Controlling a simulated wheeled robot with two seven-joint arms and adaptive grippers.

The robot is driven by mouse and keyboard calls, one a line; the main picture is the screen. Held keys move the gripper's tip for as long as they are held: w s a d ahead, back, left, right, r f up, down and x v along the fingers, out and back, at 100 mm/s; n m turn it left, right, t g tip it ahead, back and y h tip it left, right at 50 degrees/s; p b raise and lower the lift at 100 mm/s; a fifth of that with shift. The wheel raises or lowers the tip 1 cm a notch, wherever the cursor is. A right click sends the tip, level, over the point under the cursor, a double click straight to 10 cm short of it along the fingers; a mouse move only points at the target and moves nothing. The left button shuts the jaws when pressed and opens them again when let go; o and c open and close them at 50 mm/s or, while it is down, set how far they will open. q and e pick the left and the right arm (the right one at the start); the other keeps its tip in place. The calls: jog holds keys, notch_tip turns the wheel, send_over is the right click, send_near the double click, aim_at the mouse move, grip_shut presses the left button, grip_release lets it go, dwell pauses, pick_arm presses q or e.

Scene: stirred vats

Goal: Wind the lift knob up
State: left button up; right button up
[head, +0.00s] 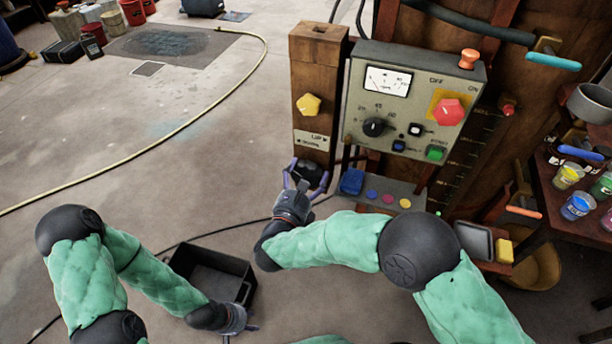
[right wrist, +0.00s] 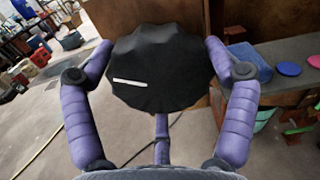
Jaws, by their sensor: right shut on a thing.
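The lift knob (head: 311,172) is a large black scalloped knob low on the front of the wooden post (head: 317,90), below a plate marked "UP" (head: 311,139). In the right wrist view the knob (right wrist: 165,62) fills the upper middle, with a white line on its face pointing left and nearly level. My right gripper (head: 306,180) has its purple fingers around the knob's rim and is shut on it; the fingers also show in the right wrist view (right wrist: 160,70). My left gripper (head: 240,328) hangs low at the bottom of the head view, away from the post; its fingers are mostly hidden.
A grey control panel (head: 360,110) with a dial, red knob and buttons stands right of the post. A shelf with a blue block (head: 352,182) and coloured discs lies below it. A black bin (head: 212,268) sits on the floor at lower left. Paint jars (head: 569,176) stand far right.

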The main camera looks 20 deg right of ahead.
jog(key=shift+s+f, duration=0.15)
jog(key=shift+f, duration=0.25)
jog(key=o, duration=1)
jog(key=shift+d, duration=0.1)
jog(key=shift+c, duration=0.2)
jog(key=shift+r, duration=0.1)
jog(key=v, duration=1.2)
